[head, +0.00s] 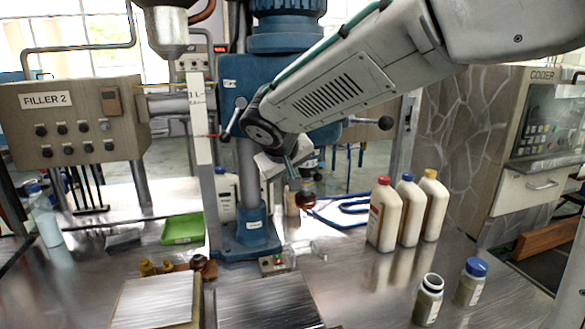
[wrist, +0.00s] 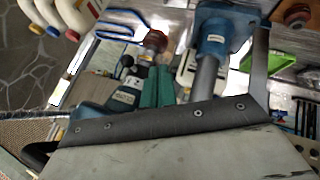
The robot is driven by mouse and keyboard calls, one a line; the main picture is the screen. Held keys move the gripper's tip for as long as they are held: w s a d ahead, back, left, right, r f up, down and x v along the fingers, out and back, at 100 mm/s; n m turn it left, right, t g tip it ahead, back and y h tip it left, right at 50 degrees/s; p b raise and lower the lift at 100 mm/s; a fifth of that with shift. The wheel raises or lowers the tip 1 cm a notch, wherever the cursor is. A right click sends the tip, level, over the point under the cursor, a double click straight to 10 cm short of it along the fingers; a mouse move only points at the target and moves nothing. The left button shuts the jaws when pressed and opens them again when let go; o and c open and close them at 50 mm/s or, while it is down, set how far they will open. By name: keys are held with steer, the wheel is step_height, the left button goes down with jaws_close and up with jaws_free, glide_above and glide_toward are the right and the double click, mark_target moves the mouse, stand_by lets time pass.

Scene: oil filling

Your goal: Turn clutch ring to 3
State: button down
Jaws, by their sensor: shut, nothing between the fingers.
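My gripper (head: 293,172) hangs below my arm near the centre of the head view, beside the blue column. Its two green fingers (wrist: 157,78) are together, with nothing visible between them in the wrist view. A dark teal tool body (wrist: 121,96) with a white label is close beside the fingers, partly hidden by my wrist. A brown-orange round head (head: 307,198) shows just below the gripper, and also in the wrist view (wrist: 155,40), beyond the fingertips. I cannot make out the clutch ring or its numbers in either view. Contact between fingers and tool cannot be told.
The blue column base (head: 250,234) stands left of the gripper. Three cream bottles with red, blue and yellow caps (head: 405,212) stand to the right. Two small jars (head: 445,291) are at the front right. A green tray (head: 183,229) lies left. The right front tabletop is partly clear.

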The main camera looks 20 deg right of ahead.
mark_target(316, 179)
steer(key=w+d+f, duration=0.3)
steer(key=w+d, duration=0.1)
steer(key=d, duration=0.1)
steer(key=shift+d, duration=0.25)
steer(key=shift+d+r, duration=0.15)
steer(key=shift+d, duration=0.7)
